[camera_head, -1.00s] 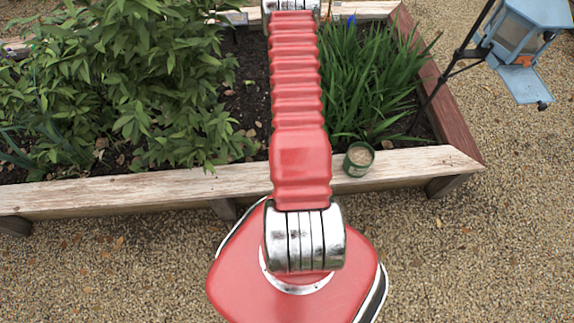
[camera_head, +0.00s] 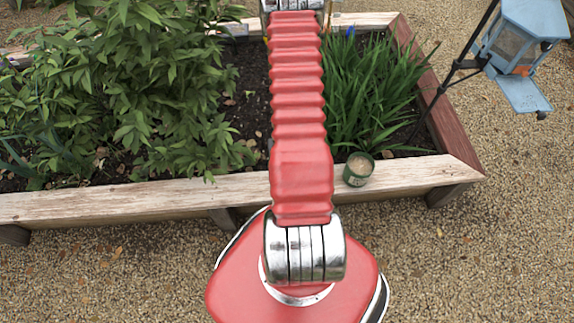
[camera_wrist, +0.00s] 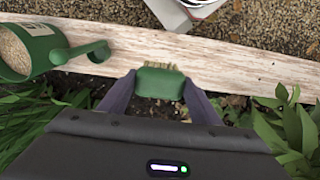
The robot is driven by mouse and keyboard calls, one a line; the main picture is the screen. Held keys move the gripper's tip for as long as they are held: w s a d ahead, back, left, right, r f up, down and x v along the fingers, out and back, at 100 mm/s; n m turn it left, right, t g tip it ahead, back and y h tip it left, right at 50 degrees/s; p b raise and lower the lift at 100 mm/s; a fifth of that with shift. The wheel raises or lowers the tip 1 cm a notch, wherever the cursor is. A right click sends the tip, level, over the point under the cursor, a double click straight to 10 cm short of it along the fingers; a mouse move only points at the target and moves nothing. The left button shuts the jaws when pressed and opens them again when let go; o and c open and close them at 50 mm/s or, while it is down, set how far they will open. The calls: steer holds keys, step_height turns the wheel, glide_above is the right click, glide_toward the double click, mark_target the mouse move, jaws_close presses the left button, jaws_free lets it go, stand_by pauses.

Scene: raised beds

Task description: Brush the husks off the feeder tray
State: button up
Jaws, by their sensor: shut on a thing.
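A blue feeder (camera_head: 525,40) hangs on a dark pole at the upper right in the head view. Its flat tray (camera_head: 524,94) sticks out below it, with a small orange patch near its back edge. Husks on it are too small to tell. My gripper (camera_wrist: 158,84) is shut on a green brush (camera_wrist: 157,85) in the wrist view. The brush's pale bristles point away from me, toward the wooden bed edge. In the head view my red arm hides the gripper and brush. The feeder is well to the right of my arm.
A green can (camera_head: 358,169) of seed-like grains stands on the front plank (camera_head: 120,197) of the raised bed; the can (camera_wrist: 30,50) and its handle also show in the wrist view. Leafy plants (camera_head: 120,90) fill the bed's left side. Gravel (camera_head: 480,240) is clear at right.

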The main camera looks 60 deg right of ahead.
steer(key=o, duration=0.5)
steer(key=c, duration=0.4)
steer(key=shift+w+a+r, duration=0.15)
steer(key=shift+w+r, duration=0.05)
steer(key=shift+w, duration=0.25)
steer(key=w+a+r+n, duration=0.35)
steer(key=w+a, duration=0.25)
steer(key=w, duration=0.2)
steer(key=w+a+r+n, duration=0.2)
steer(key=w+a+r, duration=0.35)
steer(key=w, duration=0.35)
steer(key=w+a+r+n, duration=0.1)
steer(key=w+a+r, duration=0.1)
steer(key=a, duration=0.4)
steer(key=w+a+r+n, duration=0.2)
steer(key=w+a+r, duration=0.1)
steer(key=a, duration=0.4)
steer(key=w+a+r+n, duration=0.1)
steer(key=w+a+r, duration=0.2)
steer(key=a, duration=0.3)
steer(key=shift+a+r, duration=0.35)
steer(key=shift+r, duration=0.55)
steer(key=shift+a, duration=0.1)
